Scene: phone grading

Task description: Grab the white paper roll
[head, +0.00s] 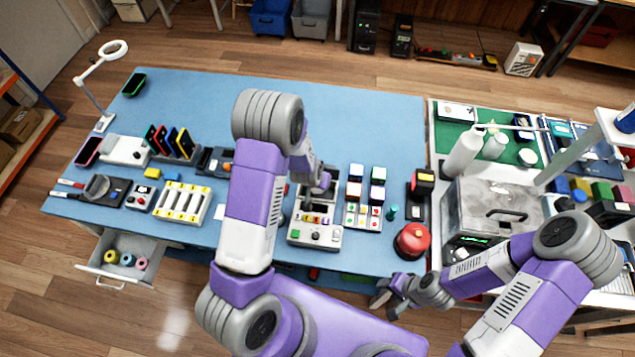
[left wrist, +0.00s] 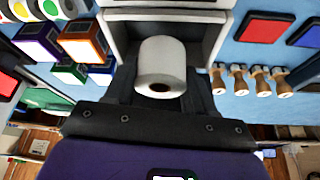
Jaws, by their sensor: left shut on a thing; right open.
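The white paper roll (left wrist: 161,66) shows in the left wrist view, with its brown core end toward the camera. My left gripper (left wrist: 160,92) is shut on it, with dark finger parts on both sides of the roll. A grey and white device housing (left wrist: 216,35) surrounds the roll's far side. In the head view my left arm and wrist hide the roll and the left fingertips, above the device with buttons (head: 314,236). My right gripper (head: 388,298) is open and empty at the table's front edge, below the red round object (head: 412,240).
Small coloured boxes (head: 377,174) stand right of the device. Wooden-handled stamps (left wrist: 260,84) stand beside it in the left wrist view. A drawer (head: 122,262) is open at the front left.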

